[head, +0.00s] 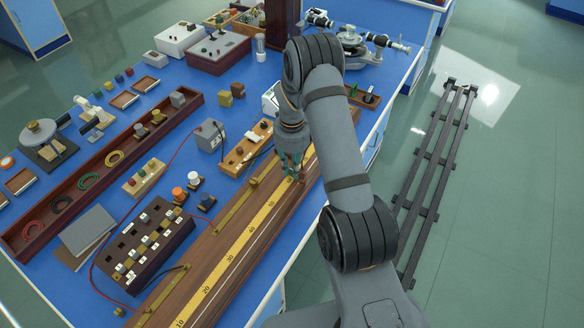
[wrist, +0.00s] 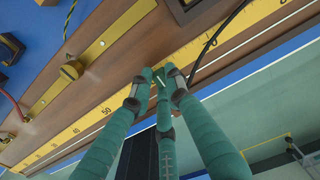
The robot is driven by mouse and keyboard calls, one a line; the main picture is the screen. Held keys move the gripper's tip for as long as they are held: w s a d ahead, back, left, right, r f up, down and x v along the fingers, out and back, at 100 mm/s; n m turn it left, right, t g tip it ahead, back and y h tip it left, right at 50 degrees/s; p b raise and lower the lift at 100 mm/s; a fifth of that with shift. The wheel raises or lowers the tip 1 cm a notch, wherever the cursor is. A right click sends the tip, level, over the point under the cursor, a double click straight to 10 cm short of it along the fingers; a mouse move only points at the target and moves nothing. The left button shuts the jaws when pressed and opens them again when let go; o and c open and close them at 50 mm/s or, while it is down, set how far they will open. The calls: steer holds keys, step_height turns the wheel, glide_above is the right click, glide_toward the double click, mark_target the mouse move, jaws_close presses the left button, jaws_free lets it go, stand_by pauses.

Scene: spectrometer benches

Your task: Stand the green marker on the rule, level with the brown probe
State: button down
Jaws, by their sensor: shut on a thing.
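The yellow rule (head: 245,237) lies along a long brown wooden board near the bench's front edge. It also shows in the wrist view (wrist: 95,118), running diagonally. My gripper (head: 291,170) is low over the board beside the rule. In the wrist view its teal fingers (wrist: 160,78) are closed together at the tips on a small pale-green piece, which looks like the green marker. The fingers hide most of it, and I cannot tell whether it touches the board. I cannot clearly make out the brown probe; a dark cable (wrist: 212,40) crosses the rule just beyond the fingertips.
A brass strip with a knob (wrist: 70,70) lies on the board beside the rule. A dark box with several labelled plugs (head: 146,240) stands left of the board. A wooden block with terminals (head: 247,148) is behind it.

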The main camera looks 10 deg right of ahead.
mark_target(292, 170)
steer(key=c, duration=1.7)
jaws_free()
steer(key=shift+f, duration=0.1)
steer(key=shift+r+p, duration=0.25)
steer(key=shift+p, duration=0.1)
steer(key=shift+w+r+b, duration=0.1)
steer(key=shift+r+b, duration=0.15)
steer(key=shift+b, duration=0.05)
step_height(292, 170, up, 11)
steer(key=shift+r+b, duration=0.2)
steer(key=shift+b, duration=0.95)
step_height(292, 170, down, 8)
steer(key=shift+f+p, duration=0.2)
steer(key=shift+p, duration=0.65)
steer(key=shift+s, duration=0.2)
